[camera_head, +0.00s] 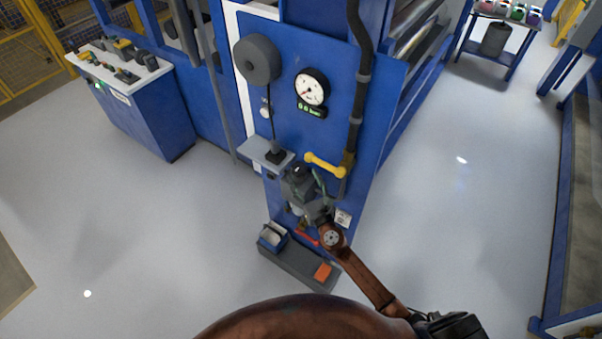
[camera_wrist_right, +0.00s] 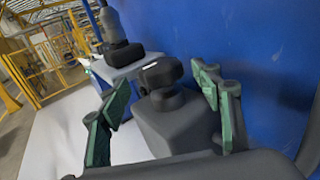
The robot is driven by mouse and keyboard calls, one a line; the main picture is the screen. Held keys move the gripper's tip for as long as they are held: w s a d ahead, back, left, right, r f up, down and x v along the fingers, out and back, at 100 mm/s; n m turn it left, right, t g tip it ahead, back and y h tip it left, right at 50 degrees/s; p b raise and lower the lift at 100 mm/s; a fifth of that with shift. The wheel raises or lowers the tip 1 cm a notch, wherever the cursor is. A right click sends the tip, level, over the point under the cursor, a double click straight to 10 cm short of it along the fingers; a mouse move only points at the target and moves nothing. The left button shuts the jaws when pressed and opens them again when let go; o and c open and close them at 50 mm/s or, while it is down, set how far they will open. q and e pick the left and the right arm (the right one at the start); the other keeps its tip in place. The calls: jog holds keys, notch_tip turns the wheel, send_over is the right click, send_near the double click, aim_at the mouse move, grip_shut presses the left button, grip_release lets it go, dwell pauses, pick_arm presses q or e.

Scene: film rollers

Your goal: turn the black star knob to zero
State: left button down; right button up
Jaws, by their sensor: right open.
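The black star knob (camera_wrist_right: 162,73) sits on top of a dark grey block (camera_wrist_right: 178,122) beside the blue panel, in the right wrist view. My right gripper (camera_wrist_right: 160,92) is open, with one green-padded finger on each side of the knob and visible gaps between. In the head view my right gripper (camera_head: 302,188) is at the panel's front, below the yellow lever (camera_head: 325,164), and largely covers the knob there. A round gauge (camera_head: 311,89) with a red needle is above, with a small green readout (camera_head: 309,111) too small to read surely. My left gripper is out of view.
A grey shelf (camera_head: 259,151) with a black-based fitting is just left of the gripper. A grey round part (camera_head: 257,60) and a black pipe (camera_head: 358,95) are on the blue panel (camera_head: 291,30). A low grey tray (camera_head: 293,262) is below. Floor is clear on both sides.

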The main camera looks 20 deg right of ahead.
jog(key=s, duration=0.8)
jog(key=shift+s+d, duration=0.15)
jog(key=shift+d, duration=0.05)
jog(key=s+d+f+m+g+h, duration=0.15)
jog(key=d+f+m, duration=0.25)
jog(key=f, duration=0.5)
jog(key=s+d+f+m+g+h, duration=0.1)
jog(key=d+f+m+g, duration=0.25)
jog(key=f, duration=0.65)
jog(key=s+d+f+m+g, duration=0.25)
jog(key=s+f+m, duration=0.3)
jog(key=f, duration=0.45)
jog(key=s+d+f+m+g, duration=0.25)
jog(key=s+f+m, duration=0.35)
jog(key=f, duration=0.4)
jog(key=s+d+f+m+g, duration=0.15)
jog(key=s+f+m, duration=0.25)
jog(key=s+f, duration=0.45)
jog(key=s+f+m+g, duration=0.2)
jog(key=s+f+m, duration=0.3)
jog(key=s, duration=0.6)
jog(key=s+a+f+m+g, duration=0.1)
jog(key=s+f+m, duration=0.2)
jog(key=s, duration=0.7)
jog(key=s+a+f+m+g+y, duration=0.1)
jog(key=s+f+m, duration=0.3)
jog(key=s, duration=0.6)
jog(key=shift+s+a+f+g, duration=0.15)
jog(key=shift+f+g, duration=0.2)
jog(key=shift+g, duration=0.4)
